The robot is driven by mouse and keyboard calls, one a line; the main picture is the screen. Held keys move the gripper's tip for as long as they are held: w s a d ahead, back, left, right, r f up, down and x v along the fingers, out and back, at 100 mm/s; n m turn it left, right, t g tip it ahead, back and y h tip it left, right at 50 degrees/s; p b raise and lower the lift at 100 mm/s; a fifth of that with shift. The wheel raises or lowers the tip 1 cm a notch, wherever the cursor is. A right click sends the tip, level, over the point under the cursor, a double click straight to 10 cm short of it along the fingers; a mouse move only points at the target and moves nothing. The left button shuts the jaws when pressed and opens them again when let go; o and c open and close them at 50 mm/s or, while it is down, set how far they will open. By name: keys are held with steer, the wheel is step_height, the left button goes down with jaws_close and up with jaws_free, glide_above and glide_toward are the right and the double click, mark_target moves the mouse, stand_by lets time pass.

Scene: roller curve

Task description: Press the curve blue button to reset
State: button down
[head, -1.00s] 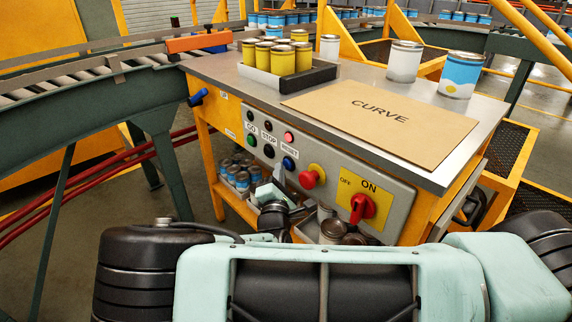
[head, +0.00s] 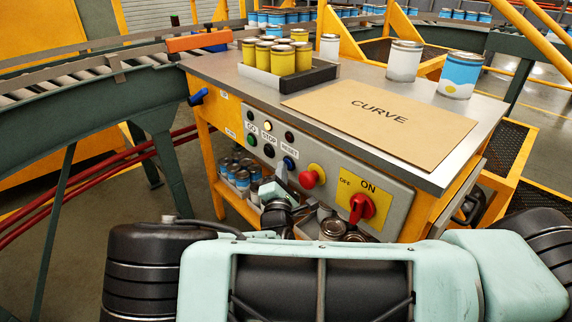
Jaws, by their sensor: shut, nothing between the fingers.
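The blue button (head: 289,162) is on the grey control panel (head: 396,203), below the RESET label (head: 290,149). My gripper (head: 282,172) is shut and empty. Its pale fingertips are just below and left of the blue button, close to it; whether they touch it I cannot tell. The green button (head: 251,140) and the black STOP button (head: 269,151) are to the left. Above the row, the middle lamp (head: 268,127) glows pale yellow, and the lamp over RESET (head: 289,136) is dark.
A red knob on yellow (head: 313,176) and a red ON/OFF switch (head: 362,208) are right of the button. A shelf with cans (head: 240,176) is under the panel. The table (head: 222,70) above holds cans and a CURVE board (head: 378,115).

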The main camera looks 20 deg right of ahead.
stand_by(0.3)
steer(key=shift+s+a+p, duration=0.25)
steer(key=shift+a+p, duration=0.05)
steer(key=shift+a, duration=0.5)
steer(key=a, duration=0.1)
steer(key=s+a, duration=0.1)
steer(key=a, duration=0.2)
steer(key=shift+s+a+p, duration=0.3)
steer(key=shift+a, duration=0.1)
stand_by(0.6)
